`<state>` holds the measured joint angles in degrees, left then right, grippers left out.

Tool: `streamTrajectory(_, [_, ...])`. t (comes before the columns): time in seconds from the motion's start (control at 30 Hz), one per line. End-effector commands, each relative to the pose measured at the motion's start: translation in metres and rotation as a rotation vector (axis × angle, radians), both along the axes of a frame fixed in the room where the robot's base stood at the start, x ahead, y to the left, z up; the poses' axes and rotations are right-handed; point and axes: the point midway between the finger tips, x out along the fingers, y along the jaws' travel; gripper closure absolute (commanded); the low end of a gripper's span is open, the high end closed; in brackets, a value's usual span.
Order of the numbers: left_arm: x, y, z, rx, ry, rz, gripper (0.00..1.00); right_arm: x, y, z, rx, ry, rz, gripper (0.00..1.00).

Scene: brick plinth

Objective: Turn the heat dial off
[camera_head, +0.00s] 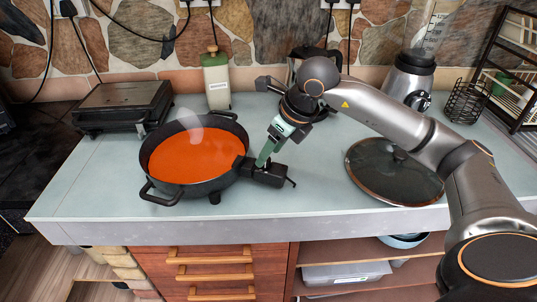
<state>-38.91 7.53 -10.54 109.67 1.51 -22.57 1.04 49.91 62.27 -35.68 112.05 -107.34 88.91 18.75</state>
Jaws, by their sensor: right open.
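A black electric pan (195,159) full of orange-red soup stands on the counter, left of the middle. A black control box (270,175) sticks out from its right side, with a small lever-like piece at its right end. The heat dial itself cannot be made out; my gripper covers part of the box's top. My right gripper (266,156) comes down from the upper right, its green fingers pointing at the box. A fingertip is at or just above the box's top; I cannot tell whether it touches. The gripper is open. My left gripper is not in view.
A glass lid (394,172) lies on the right of the counter (320,205). A blender (408,80) and wire basket (466,102) stand behind it. A black grill (122,106) and an oil bottle (216,80) are behind the pan. The counter front is clear.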

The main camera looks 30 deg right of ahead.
Motion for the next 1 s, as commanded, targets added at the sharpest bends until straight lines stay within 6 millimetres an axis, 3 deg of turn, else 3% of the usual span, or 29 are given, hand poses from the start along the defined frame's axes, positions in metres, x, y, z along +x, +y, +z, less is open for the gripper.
streamTrajectory(0.3, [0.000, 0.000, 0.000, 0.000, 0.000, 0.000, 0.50, -0.026, -0.011, 0.065, -0.001, -0.007, -0.001, 0.38])
streamTrajectory(0.5, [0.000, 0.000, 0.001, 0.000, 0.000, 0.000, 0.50, -0.037, -0.015, 0.090, -0.001, -0.003, -0.001, 0.38])
streamTrajectory(1.0, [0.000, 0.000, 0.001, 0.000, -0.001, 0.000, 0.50, -0.040, -0.017, 0.096, -0.001, -0.001, 0.000, 0.38])
